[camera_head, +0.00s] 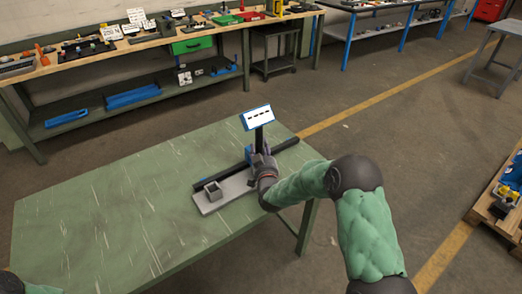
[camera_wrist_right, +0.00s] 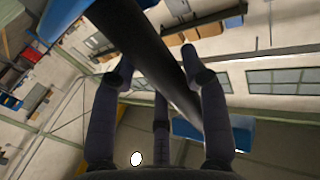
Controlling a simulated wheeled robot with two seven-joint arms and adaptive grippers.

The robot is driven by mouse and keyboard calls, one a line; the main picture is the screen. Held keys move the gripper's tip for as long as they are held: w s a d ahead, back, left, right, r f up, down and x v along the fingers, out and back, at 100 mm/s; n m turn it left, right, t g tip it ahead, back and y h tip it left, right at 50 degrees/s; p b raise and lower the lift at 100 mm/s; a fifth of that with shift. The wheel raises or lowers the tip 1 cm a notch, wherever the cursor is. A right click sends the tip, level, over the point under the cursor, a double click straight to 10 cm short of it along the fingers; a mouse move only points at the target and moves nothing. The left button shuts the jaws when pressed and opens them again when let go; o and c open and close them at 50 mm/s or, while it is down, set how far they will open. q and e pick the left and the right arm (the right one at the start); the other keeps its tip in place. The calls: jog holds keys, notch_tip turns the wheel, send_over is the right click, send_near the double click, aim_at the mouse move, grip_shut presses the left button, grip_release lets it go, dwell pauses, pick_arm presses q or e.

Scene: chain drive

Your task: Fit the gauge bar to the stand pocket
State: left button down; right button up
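The gauge bar (camera_head: 258,137) looks to be the dark post with a blue-framed white panel on top. It stands about upright over the table. My right gripper (camera_head: 262,160) is at its lower part. The pocket looks empty. The bar's lower end is hidden by my gripper. My left gripper does not show.
The table's left part is clear. A workbench (camera_head: 150,42) with tools and trays is at the back, and a pallet (camera_head: 495,210) is at the right.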

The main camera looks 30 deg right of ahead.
jog(key=shift+o, duration=0.8)
jog(key=shift+r, duration=0.1)
jog(key=shift+s+a+f, duration=0.15)
jog(key=shift+f, duration=0.4)
jog(key=v, duration=1.1)
jog(key=shift+s+a+r, duration=0.15)
jog(key=shift+s+r, duration=0.2)
